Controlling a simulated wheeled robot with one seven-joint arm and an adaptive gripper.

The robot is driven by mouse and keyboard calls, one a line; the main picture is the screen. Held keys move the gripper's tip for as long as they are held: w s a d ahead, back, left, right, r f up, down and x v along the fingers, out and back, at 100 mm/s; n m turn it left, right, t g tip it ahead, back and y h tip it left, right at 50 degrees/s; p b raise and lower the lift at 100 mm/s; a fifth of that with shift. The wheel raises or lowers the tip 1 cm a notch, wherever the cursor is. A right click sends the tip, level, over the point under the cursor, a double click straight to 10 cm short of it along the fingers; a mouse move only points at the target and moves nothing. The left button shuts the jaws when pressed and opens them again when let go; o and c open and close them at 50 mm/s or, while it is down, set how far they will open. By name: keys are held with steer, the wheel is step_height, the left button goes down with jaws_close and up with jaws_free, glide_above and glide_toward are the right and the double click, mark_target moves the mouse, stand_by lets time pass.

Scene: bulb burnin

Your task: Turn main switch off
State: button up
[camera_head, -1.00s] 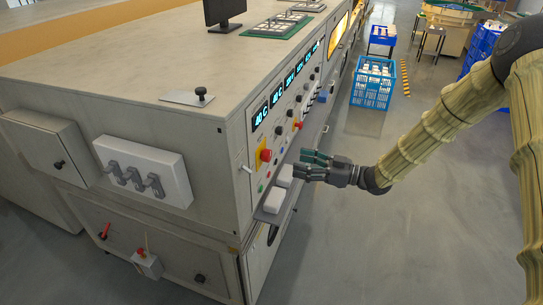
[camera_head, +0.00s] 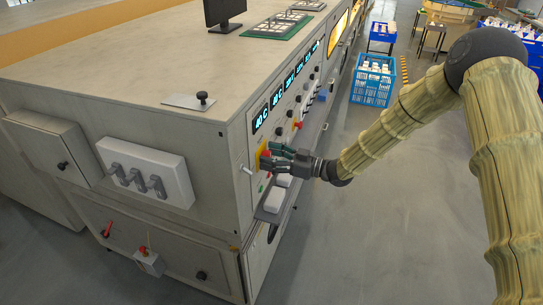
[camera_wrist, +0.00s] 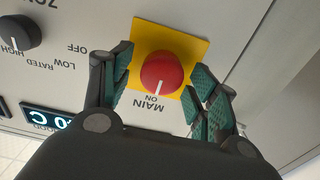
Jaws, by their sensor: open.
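The main switch is a round red knob (camera_wrist: 162,72) on a yellow plate (camera_wrist: 150,36), with a white mark pointing at the word ON beside the label MAIN in the wrist view. In the head view the yellow plate (camera_head: 259,152) shows at the near end of the machine's front panel, with the knob partly hidden by my fingers. My gripper (camera_wrist: 160,85) is open, one finger on each side of the knob, with gaps visible between fingers and knob. In the head view my gripper (camera_head: 272,158) reaches the panel from the right.
A black selector knob (camera_wrist: 18,34) marked OFF, LOW, RATED and HIGH sits to the left in the wrist view.

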steer(key=shift+c, duration=0.2)
steer(key=c, duration=1)
steer(key=shift+f+b, duration=0.15)
steer(key=shift+b, duration=0.2)
steer(key=n+b, duration=0.6)
steer(key=b, duration=0.1)
steer(key=n+b, duration=0.6)
steer(key=b, duration=0.1)
steer(key=n+b, duration=0.5)
steer(key=b, duration=0.2)
steer(key=shift+s+f+n, duration=0.2)
steer(key=shift+s+n, duration=0.05)
steer(key=shift+n, duration=0.15)
steer(key=shift+r+b, duration=0.1)
steer(key=shift+b, duration=0.2)
